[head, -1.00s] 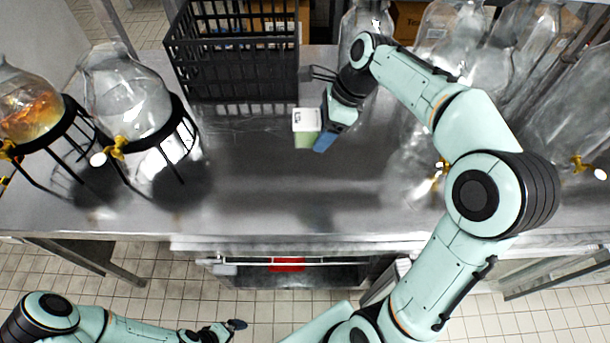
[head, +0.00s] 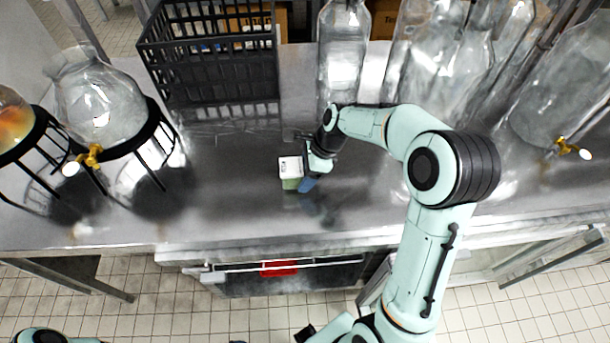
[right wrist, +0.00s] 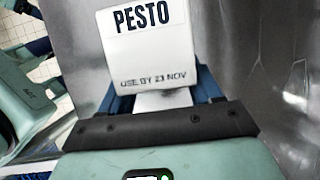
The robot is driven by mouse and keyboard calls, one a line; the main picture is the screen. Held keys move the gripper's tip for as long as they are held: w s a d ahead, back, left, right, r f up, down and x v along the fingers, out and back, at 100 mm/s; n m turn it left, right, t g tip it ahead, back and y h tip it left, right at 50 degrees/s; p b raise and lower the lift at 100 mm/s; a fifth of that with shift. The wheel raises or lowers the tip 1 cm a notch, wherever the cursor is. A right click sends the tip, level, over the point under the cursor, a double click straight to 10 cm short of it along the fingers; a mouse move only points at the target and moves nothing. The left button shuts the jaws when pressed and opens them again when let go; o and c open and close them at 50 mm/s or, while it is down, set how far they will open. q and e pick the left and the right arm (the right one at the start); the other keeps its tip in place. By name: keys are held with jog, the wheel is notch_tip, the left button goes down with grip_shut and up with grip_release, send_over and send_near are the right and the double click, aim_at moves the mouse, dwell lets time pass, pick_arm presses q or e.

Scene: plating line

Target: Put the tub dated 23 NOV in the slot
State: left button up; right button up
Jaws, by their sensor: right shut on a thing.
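A small tub with a white lid and green contents (head: 291,168) is held over the steel counter in the head view. In the right wrist view its white label (right wrist: 150,50) reads PESTO and USE BY 23 NOV. My right gripper (head: 307,182) is shut on this tub, its blue fingers on either side of it. I cannot tell whether the tub touches the counter. No slot can be clearly made out. My left gripper does not show clearly; only part of the left arm shows at the bottom left edge.
A black crate (head: 222,88) stands at the back of the counter (head: 225,205). Glass dispensers on black stands (head: 100,105) are at the left. Tall glass vessels (head: 342,60) stand at the back and right. The counter's middle front is clear.

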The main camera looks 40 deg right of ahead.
jog(key=shift+f, duration=0.45)
jog(key=shift+f, duration=0.15)
jog(key=o, duration=1.1)
jog(key=shift+o, duration=0.6)
